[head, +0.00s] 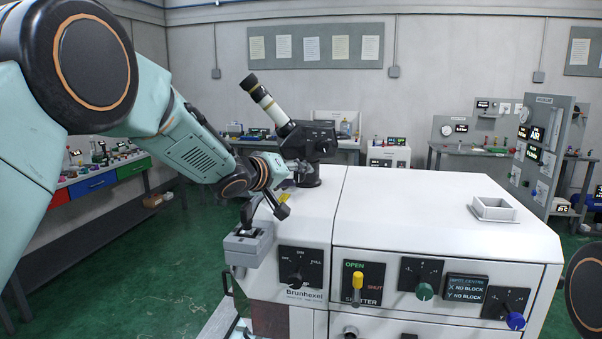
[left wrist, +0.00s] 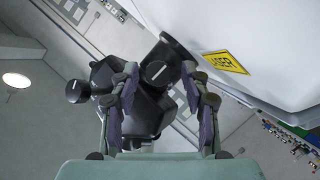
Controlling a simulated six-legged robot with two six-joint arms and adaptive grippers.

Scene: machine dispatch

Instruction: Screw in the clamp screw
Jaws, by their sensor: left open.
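A second marked black knob (left wrist: 77,91) is left of the fingers. Both are by a black instrument body (left wrist: 140,108), partly hidden by the fingers. I cannot tell which part is the clamp screw, or whether the fingers touch anything. My right gripper is out of view.
A microscope-like eyepiece tube (head: 266,103) rises from the machine top. A yellow laser label (left wrist: 225,62) is close to the right finger. The front panel has a yellow lever (head: 357,288) and several knobs. Green floor (head: 150,270) is open at left.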

